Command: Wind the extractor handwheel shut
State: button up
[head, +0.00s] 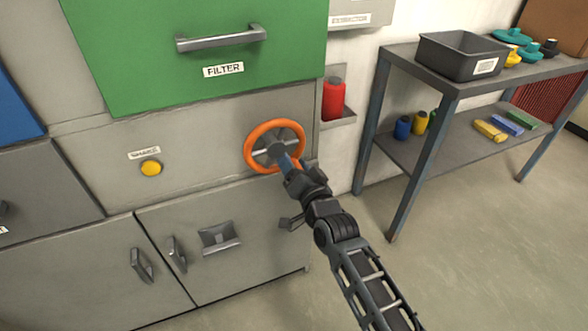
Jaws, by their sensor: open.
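The handwheel (252,137) has an orange rim and a grey hub. It is mounted on the front of the grey cabinet, below the green FILTER drawer. My gripper (283,157) is in front of the wheel's lower right part and overlaps the hub and rim in the picture. It is open. Its fingertips are small and partly merge with the wheel, so I cannot tell whether they touch it. My arm comes up from the lower right and hides part of the lower right rim. An EXTRACTOR label (350,20) is on a grey box at upper right.
A yellow SHAKE button (150,168) is left of the wheel. A red canister (334,98) stands on a small ledge to the right. Door handles (142,265) stick out below. A metal shelf table (398,75) with a grey bin (462,56) stands at right. The floor at right is clear.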

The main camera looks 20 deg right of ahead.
jog(key=shift+w, duration=0.1)
jog(key=shift+c, duration=0.3)
jog(key=c, duration=0.3)
jog(key=shift+f, duration=0.1)
grip_shut()
